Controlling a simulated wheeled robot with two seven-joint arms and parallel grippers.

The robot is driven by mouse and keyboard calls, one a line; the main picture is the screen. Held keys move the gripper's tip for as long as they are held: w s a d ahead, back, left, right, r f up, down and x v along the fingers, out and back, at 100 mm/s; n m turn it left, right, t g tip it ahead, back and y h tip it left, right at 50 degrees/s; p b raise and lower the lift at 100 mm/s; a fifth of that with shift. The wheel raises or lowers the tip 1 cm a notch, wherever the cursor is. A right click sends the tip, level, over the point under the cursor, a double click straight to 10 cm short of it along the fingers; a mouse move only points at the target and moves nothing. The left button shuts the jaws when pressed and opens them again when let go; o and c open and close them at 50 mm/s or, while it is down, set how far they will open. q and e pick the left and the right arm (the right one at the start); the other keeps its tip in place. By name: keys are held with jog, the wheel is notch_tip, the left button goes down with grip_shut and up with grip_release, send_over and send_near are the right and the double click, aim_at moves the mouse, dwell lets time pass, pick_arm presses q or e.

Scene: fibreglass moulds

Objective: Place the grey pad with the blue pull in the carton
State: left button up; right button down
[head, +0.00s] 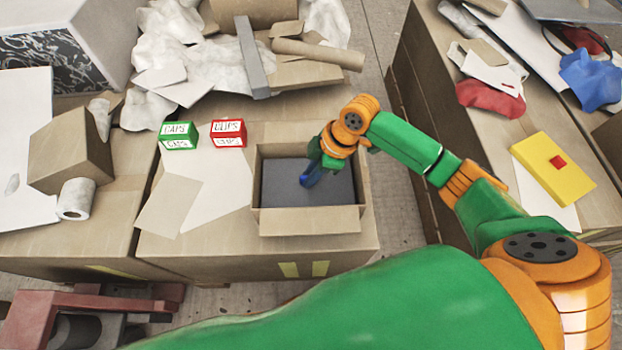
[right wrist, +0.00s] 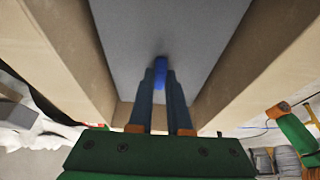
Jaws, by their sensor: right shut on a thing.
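The grey pad (head: 285,186) lies flat inside the open carton (head: 309,221) on the table, filling most of its floor. The pad also fills the middle of the right wrist view (right wrist: 205,40), with the carton's walls (right wrist: 70,50) on either side. My right gripper (head: 309,180) reaches down into the carton. Its two fingers are shut on the blue pull (right wrist: 161,72) in the middle of the pad. In the head view the gripper largely hides the pull. My left gripper is not in view.
A green caps box (head: 178,136) and a red clips box (head: 229,133) stand left of the carton. Crumpled paper, cardboard scraps and a tube (head: 318,53) lie behind it. A yellow pad with a red pull (head: 553,169) lies on the right table, across a gap.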

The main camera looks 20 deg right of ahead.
notch_tip(320, 180, down, 2)
jog(key=shift+f, duration=0.1)
jog(key=c, duration=0.9)
grip_release()
jog(key=shift+o, duration=0.2)
jog(key=p+v, duration=0.2)
jog(key=v, duration=1)
jog(key=shift+p, duration=0.35)
